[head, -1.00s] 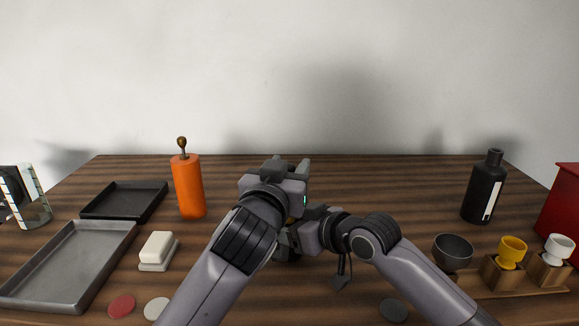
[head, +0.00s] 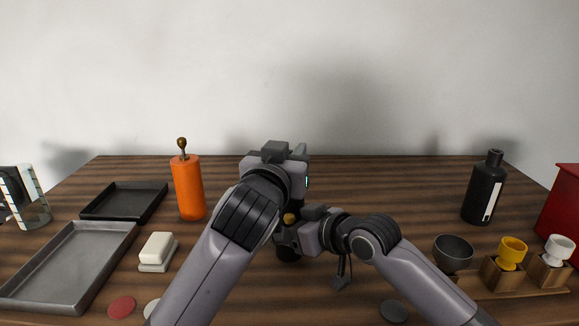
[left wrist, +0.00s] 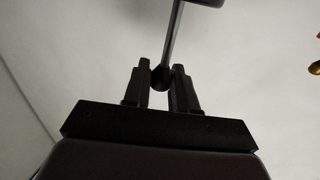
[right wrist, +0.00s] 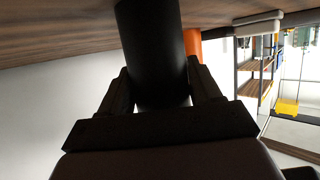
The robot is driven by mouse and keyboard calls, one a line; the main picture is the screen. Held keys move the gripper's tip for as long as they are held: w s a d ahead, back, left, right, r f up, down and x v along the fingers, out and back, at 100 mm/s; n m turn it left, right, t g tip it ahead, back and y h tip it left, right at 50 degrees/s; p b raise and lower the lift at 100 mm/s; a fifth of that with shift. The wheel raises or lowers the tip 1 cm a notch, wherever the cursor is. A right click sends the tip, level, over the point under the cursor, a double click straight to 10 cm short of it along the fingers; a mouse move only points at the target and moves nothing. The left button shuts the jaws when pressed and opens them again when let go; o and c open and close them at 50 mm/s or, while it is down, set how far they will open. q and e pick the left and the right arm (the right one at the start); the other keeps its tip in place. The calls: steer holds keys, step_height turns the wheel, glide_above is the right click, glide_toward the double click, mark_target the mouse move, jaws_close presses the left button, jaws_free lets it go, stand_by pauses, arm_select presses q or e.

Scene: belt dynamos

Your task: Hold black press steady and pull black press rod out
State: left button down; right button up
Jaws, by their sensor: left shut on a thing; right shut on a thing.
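The black press (head: 289,254) stands upright on the table, mostly hidden behind my arms. A brass-coloured part (head: 290,218) shows above it, below my left gripper. My right gripper (head: 300,237) is shut on the black press body; the right wrist view shows the dark cylinder (right wrist: 150,45) between both fingers. My left gripper (head: 276,172) is above the press. In the left wrist view its fingers (left wrist: 162,80) are shut on the dark knob of the thin grey press rod (left wrist: 174,38). The rod's far end runs to a dark shape at the picture's edge.
An orange press (head: 188,188) with a knob stands to the left. Trays (head: 68,266) and a white block (head: 157,247) lie left. A grey bowl (head: 453,253), egg cups (head: 511,250) and a black bottle (head: 483,190) are right. The table behind the press is clear.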

arm_select(q)
steer(key=shift+r, duration=1.3)
arm_select(e)
steer(key=shift+f, duration=0.3)
arm_select(q)
steer(key=c, duration=1)
jaws_free()
steer(key=shift+c, duration=0.2)
steer(key=shift+f, duration=0.1)
steer(key=shift+s+a+f, duration=0.1)
steer(key=shift+s, duration=0.35)
steer(key=v, duration=1.1)
steer(key=shift+s+a, duration=0.1)
arm_select(e)
steer(key=o, duration=1.6)
steer(key=shift+r, duration=0.2)
